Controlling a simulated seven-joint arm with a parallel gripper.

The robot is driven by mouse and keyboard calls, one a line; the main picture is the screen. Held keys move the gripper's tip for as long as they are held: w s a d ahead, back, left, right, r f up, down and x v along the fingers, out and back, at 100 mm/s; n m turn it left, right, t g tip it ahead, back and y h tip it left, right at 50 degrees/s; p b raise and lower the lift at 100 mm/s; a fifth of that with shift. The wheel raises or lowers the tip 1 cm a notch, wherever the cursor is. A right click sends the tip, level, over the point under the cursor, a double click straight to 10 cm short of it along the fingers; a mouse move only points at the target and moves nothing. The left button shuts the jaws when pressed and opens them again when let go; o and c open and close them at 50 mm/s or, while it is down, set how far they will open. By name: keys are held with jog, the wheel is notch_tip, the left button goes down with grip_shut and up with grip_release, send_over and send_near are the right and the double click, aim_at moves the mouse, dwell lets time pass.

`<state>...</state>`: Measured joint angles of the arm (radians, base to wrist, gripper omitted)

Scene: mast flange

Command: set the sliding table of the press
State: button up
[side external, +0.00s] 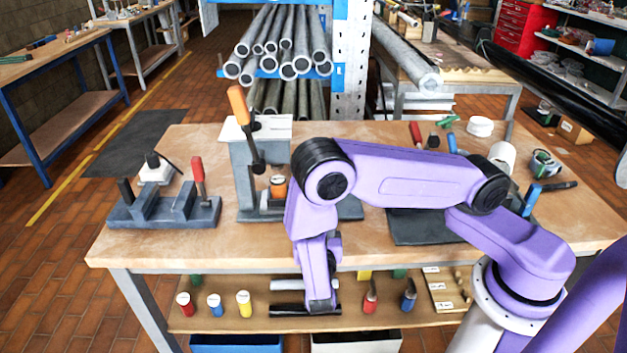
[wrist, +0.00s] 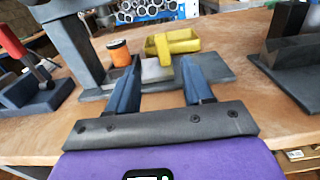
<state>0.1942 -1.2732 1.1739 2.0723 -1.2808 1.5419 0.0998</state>
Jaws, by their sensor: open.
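The press (side external: 262,165) is a grey upright frame on the wooden table, with an orange-handled lever (side external: 238,105) at its left. In the wrist view its grey post (wrist: 72,48) and flat base (wrist: 208,68) show. An orange cylinder (wrist: 119,52) stands by the post. A yellow frame-like piece (wrist: 178,40) with a downward tab lies over the base; I cannot tell whether it belongs to the sliding table. My gripper (wrist: 160,68) is open, its blue fingers apart in front of the base, with nothing held. In the side view my arm hides the fingers and the base's middle.
A grey fixture (side external: 165,210) with a red handle stands left of the press. A dark plate (side external: 425,228) lies to the right, with tools and white rolls behind. The lower shelf (side external: 215,325) holds small coloured bottles. Bare wood lies before the press.

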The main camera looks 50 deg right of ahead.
jog(key=x, duration=1.5)
jog(key=shift+d, duration=0.1)
grip_shut()
